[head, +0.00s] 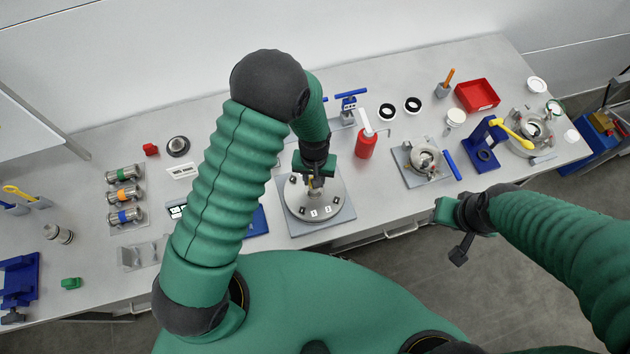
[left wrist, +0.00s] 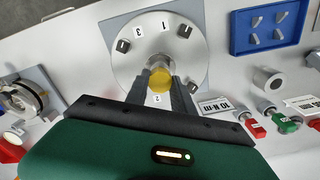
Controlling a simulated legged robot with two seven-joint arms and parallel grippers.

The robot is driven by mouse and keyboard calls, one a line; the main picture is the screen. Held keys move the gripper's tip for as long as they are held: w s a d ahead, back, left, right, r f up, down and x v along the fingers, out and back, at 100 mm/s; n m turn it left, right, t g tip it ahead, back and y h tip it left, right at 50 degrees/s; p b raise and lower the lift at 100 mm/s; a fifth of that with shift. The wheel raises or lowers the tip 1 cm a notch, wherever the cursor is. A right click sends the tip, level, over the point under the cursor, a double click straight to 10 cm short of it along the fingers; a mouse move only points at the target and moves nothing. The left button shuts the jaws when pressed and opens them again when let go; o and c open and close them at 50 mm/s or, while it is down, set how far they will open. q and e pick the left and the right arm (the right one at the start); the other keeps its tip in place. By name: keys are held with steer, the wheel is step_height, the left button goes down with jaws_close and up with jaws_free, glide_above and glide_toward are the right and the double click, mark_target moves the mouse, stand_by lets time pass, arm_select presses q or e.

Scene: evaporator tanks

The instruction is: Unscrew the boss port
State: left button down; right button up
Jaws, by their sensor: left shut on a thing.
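A round metal plate (head: 322,207) with numbered labels and several small dark ports lies on a grey square base at the middle of the bench. In the left wrist view the plate (left wrist: 132,67) shows labels 1, 2 and 3. My left gripper (head: 314,183) is above the plate and points down at it. In the left wrist view its fingers are shut on a yellow-topped boss port (left wrist: 160,79) next to label 2. The fingers hide its sides and lower part. My right gripper (head: 448,212) hangs off the bench's front edge, away from the plate; its jaw opening is unclear.
A red bottle (head: 365,144) and a clamp fixture (head: 424,158) stand right of the plate. A blue tray (left wrist: 269,25) with small grey parts lies beside the plate. Banded cylinders (head: 124,195) are at left. A red bin (head: 477,95) is at the back right.

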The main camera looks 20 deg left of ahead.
arm_select(q)
steer(key=n, duration=0.2)
steer(key=shift+n, duration=1.1)
steer(key=shift+r+n+p, duration=0.15)
steer(key=shift+n+p, duration=0.4)
steer(key=shift+n, duration=0.35)
steer(key=shift+n+p, duration=0.3)
steer(key=shift+n, duration=1.3)
steer(key=c, duration=1.3)
jaws_free()
steer(key=shift+c, duration=0.2)
